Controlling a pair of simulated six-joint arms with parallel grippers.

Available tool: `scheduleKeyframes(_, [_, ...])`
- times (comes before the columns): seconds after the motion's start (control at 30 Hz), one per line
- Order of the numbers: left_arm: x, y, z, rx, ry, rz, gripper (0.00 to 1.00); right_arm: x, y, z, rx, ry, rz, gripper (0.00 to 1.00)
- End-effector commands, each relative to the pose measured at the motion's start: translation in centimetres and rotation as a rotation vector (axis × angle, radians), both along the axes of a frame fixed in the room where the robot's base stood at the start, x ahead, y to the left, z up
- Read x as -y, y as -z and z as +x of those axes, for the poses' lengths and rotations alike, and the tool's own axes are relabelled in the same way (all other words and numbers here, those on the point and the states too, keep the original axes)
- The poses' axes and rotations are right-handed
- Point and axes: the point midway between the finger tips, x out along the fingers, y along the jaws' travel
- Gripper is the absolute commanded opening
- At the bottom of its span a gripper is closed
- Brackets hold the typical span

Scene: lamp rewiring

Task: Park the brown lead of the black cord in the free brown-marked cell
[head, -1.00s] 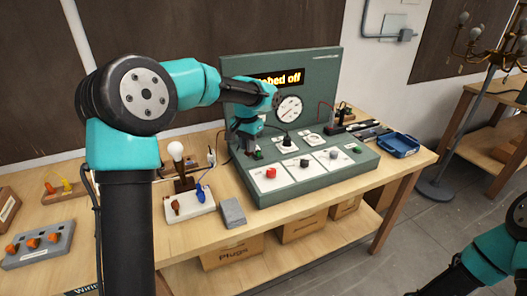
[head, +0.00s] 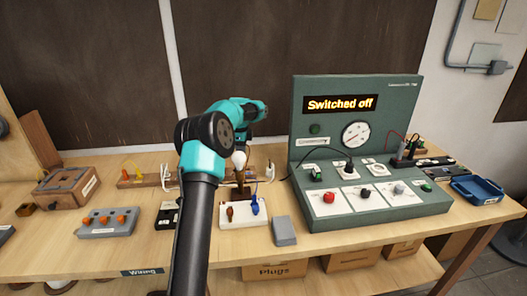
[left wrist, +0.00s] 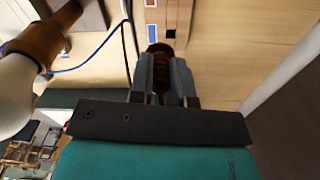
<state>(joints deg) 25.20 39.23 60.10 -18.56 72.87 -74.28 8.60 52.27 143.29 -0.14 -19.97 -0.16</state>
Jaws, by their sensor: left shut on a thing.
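My left gripper (left wrist: 166,82) is shut on a brown lead (left wrist: 160,62), a dark brown ribbed piece between its fingers in the left wrist view. A wooden strip (left wrist: 183,12) with blue and brown marks lies just beyond the fingertips. A dark square cell (left wrist: 171,34) shows in it, close to the held lead. In the head view, my left arm reaches behind the lamp, whose white bulb (head: 239,159) shows; the gripper and lead are hidden there. A black cord (head: 308,157) runs left from the test panel (head: 411,120). My right gripper is not in view.
The lamp bulb (left wrist: 15,92) stands close to my left gripper. A blue wire (left wrist: 92,62) runs beside it. A white base (head: 246,216), a grey block (head: 284,231) and a grey holder with orange pieces (head: 106,222) are on the bench. The panel display reads "Switched off".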

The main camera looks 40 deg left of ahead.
Motion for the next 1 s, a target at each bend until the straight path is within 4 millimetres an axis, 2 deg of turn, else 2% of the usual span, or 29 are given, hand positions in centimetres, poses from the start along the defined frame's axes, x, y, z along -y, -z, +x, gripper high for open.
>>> scheduleKeyframes(0.03, [-1.3,0.4,-0.5,0.0,0.017,0.002,0.0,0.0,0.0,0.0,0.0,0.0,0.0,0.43])
scheduleKeyframes(0.1, [-2.5,0.6,-0.9,0.0,0.044,0.004,0.0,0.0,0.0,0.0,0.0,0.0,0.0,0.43])
scheduleKeyframes(0.23, [-3.6,0.8,-1.4,0.0,0.072,0.007,0.0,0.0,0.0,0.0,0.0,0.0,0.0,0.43])
scheduleKeyframes(0.67, [-3.6,0.9,-1.4,-0.001,0.075,0.007,0.0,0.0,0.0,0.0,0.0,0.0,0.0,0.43])
scheduleKeyframes(1.0, [-3.6,2.3,-1.4,-0.001,0.074,0.007,0.0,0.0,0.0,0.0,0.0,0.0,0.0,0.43])
